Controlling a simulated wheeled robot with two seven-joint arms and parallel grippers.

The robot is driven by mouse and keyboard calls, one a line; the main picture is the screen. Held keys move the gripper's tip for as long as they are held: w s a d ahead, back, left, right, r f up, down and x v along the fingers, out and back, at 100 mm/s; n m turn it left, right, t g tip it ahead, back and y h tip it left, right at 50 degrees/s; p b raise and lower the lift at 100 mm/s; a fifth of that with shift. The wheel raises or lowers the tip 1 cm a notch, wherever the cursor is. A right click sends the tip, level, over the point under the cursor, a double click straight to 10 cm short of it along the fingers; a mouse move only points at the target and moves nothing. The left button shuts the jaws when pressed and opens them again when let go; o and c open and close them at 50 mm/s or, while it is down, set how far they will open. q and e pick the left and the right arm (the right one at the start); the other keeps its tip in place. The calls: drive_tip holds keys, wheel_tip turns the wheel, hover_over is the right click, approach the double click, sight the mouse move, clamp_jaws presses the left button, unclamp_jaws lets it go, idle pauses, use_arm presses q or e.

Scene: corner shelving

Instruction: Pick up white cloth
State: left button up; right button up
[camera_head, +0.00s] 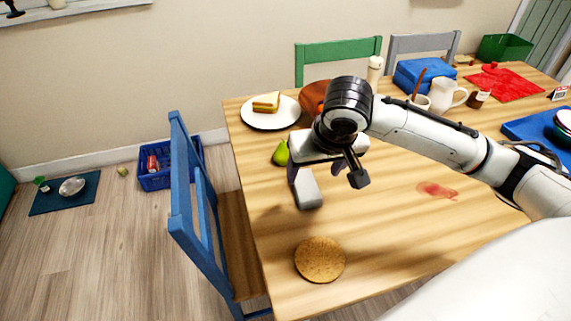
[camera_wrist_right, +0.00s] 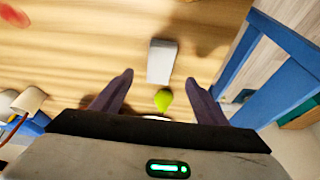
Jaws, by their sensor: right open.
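The white cloth (camera_head: 307,190) is a folded, pale grey-white oblong lying on the wooden table, near its left side. It also shows in the right wrist view (camera_wrist_right: 161,60), in the upper middle. My right gripper (camera_head: 325,176) is open and empty above the table, over the cloth's far end in the head view. In the wrist view its two fingers stand apart, with the cloth between and just beyond the tips. The gripper does not visibly touch it. My left gripper is not in view.
A green pear (camera_head: 281,153) lies close behind the cloth; it also shows between the fingers in the wrist view (camera_wrist_right: 164,99). A sandwich plate (camera_head: 270,119) stands behind. A round cork mat (camera_head: 320,260) lies in front. A blue chair (camera_head: 190,215) stands at the table's left edge.

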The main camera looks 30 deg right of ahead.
sight(306, 186)
drive_tip(key=shift+w+d+f, duration=0.1)
drive_tip(key=shift+w+f, duration=0.15)
drive_tip(key=shift+w, duration=0.2)
drive_tip(key=x, duration=0.3)
drive_tip(key=shift+s+f+b, duration=0.15)
drive_tip(key=shift+s+b, duration=0.05)
drive_tip(key=shift+b, duration=0.15)
drive_tip(key=shift+w+d+f, duration=0.1)
drive_tip(key=shift+w+f, duration=0.1)
drive_tip(key=shift+f, duration=0.35)
drive_tip(key=x, duration=0.4)
drive_tip(key=shift+w+f+b, duration=0.1)
drive_tip(key=shift+f+b, duration=0.1)
drive_tip(key=shift+b, duration=0.2)
drive_tip(key=shift+w+f, duration=0.15)
drive_tip(key=shift+f, duration=0.05)
drive_tip(key=c, duration=0.9)
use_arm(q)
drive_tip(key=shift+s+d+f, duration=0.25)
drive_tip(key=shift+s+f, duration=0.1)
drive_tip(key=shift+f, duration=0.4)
use_arm(e)
drive_tip(key=shift+c, duration=1.2)
wheel_tip(306, 186, up, 9)
drive_tip(key=shift+p, duration=0.65)
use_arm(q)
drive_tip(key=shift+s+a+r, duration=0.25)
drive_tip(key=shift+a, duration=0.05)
use_arm(e)
drive_tip(key=shift+r, duration=0.55)
